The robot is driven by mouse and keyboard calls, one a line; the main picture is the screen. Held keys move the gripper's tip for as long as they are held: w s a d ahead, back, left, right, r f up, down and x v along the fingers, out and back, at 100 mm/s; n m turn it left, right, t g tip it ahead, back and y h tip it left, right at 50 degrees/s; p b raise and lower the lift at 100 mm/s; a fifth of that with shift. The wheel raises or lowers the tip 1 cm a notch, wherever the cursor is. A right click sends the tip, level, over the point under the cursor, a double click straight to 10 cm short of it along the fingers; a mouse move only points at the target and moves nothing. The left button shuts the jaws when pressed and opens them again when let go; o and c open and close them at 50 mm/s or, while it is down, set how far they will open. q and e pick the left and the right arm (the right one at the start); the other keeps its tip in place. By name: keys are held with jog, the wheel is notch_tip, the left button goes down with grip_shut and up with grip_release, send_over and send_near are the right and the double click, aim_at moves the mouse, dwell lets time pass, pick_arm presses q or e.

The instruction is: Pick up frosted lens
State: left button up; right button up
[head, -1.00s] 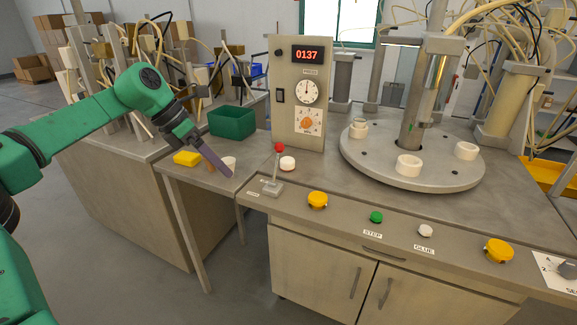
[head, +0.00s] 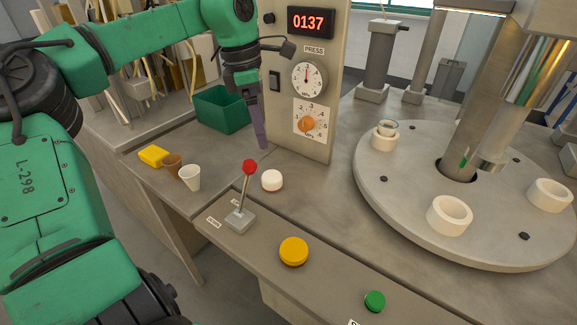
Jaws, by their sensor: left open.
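A small white cup-shaped piece (head: 190,178), which looks like the frosted lens, stands upright on the low side table in the head view. A brown cup-shaped piece (head: 173,166) stands close behind it on the left. My left gripper (head: 262,142) points down in front of the gauge panel, up and to the right of the white piece and apart from it. Its fingers show nearly edge-on; it is open with nothing seen between them. My right gripper is not in view.
A red-knobbed lever (head: 246,190), a white round button (head: 272,180) and a yellow button (head: 293,251) stand nearby. The gauge panel (head: 328,65) and turntable (head: 400,215) are to the right.

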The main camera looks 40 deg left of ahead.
pick_arm(q)
send_near(271, 175)
jog(key=shift+s+f, duration=0.4)
jog(key=shift+f, duration=0.45)
jog(key=f, duration=0.2)
jog(key=w+f, duration=0.1)
jog(key=f, duration=0.2)
jog(key=d+f, duration=0.1)
jog(key=f, duration=0.2)
jog(key=shift+w+p, duration=0.3)
jog(key=shift+w, duration=0.05)
jog(key=c, duration=1.4)
notch_tip(271, 175, up, 20)
jog(key=shift+p, duration=0.5)
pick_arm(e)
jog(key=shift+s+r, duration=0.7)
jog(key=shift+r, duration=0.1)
